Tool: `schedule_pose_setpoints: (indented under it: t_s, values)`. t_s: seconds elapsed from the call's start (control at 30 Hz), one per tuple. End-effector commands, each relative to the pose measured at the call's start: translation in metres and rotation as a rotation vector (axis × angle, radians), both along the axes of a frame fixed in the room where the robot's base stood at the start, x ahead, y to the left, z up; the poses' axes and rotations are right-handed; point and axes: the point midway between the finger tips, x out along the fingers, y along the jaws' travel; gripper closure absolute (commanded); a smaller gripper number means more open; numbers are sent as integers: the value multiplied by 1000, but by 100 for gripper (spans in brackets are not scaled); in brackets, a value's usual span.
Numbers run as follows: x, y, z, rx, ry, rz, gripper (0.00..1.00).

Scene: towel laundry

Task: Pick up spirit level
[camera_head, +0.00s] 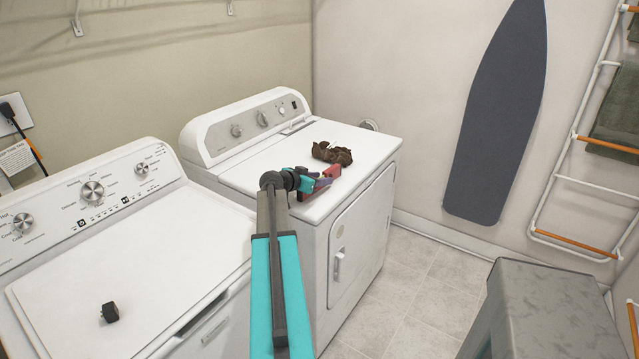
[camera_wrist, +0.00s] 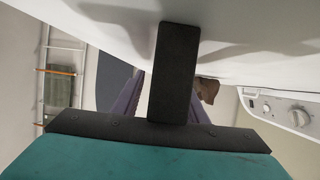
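A red object (camera_head: 333,171), which may be the spirit level, shows at the front edge of the white dryer's top, right beside my gripper. It is partly covered, so its full shape cannot be made out. My gripper (camera_head: 322,184), with teal and purple parts, is low over that edge. Whether it touches the red object cannot be told. In the wrist view, purple finger parts (camera_wrist: 131,96) show on both sides of a dark bar, which hides the fingertips and whatever is between them. No spirit level can be made out in the wrist view.
A crumpled brown item (camera_head: 332,153) lies on the dryer (camera_head: 370,140) behind my gripper. A small black object (camera_head: 110,312) lies on the washer (camera_head: 60,290) at left. An ironing board (camera_head: 497,110) and towel rack (camera_head: 560,165) stand at right. Floor is clear before the dryer.

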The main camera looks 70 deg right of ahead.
Motion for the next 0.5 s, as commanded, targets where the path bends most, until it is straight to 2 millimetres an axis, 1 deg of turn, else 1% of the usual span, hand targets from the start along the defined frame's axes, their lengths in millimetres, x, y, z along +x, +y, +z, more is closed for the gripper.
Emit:
schedule_pose_setpoints:
  t_s: [0.17,0.27,0.4,0.5]
  values:
    - [0,0,0,0,0,0,61]
    - [0,0,0,0,0,0,76]
    - [0,0,0,0,0,0,100]
    - [0,0,0,0,0,0,100]
